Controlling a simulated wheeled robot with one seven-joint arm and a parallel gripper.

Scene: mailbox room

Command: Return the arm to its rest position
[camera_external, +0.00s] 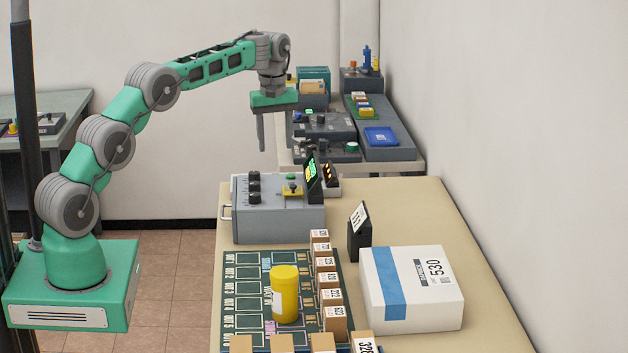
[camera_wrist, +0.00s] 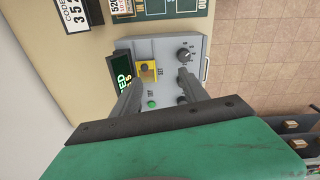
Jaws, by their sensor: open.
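My green arm reaches from its base at the left out over the back of the tan table. My gripper (camera_external: 272,132) hangs with its fingers pointing down, above and behind the grey control box (camera_external: 277,222). In the wrist view my gripper (camera_wrist: 157,82) has its two fingers spread apart with nothing between them. Below the fingers lies the control box (camera_wrist: 166,50), with its dark knobs, yellow-framed button, green button and lit display. The fingers appear clear of the box.
On the tan table (camera_external: 440,215) are a white box with a blue stripe (camera_external: 412,288), a black label stand (camera_external: 359,233), a yellow canister (camera_external: 285,294) on a dark lettered board (camera_external: 243,300), and several small brown boxes (camera_external: 330,285). A second equipment table (camera_external: 404,168) stands behind.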

